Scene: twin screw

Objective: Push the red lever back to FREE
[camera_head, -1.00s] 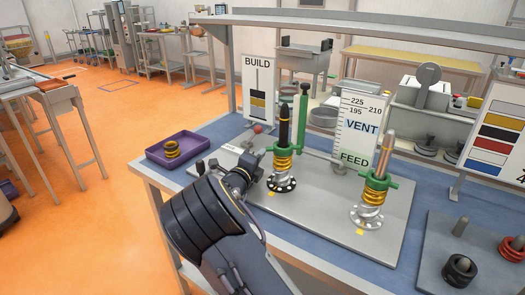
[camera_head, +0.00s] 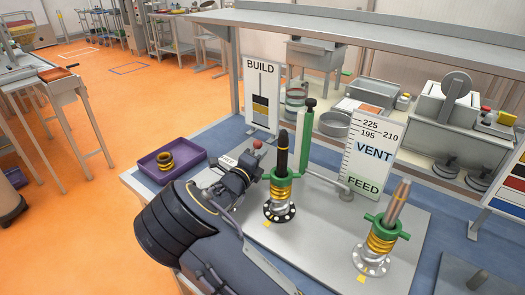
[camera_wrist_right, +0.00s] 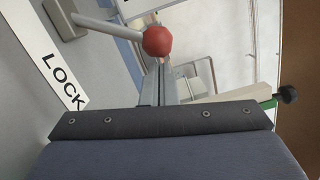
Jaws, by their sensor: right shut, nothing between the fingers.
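The red lever's round knob (camera_head: 257,145) stands at the back left of the grey plate, just beyond my right gripper (camera_head: 258,168). In the right wrist view the red knob (camera_wrist_right: 157,40) sits on a pale rod, slanting from a grey mount (camera_wrist_right: 62,18) at upper left. A white label (camera_wrist_right: 52,68) reading LOCK lies left of the knob. My left gripper is not in view.
A green-collared post with a black rod (camera_head: 283,155) stands close right of my gripper. A second spring post (camera_head: 385,235) is farther right. The BUILD sign (camera_head: 260,95) and VENT/FEED sign (camera_head: 372,155) stand behind.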

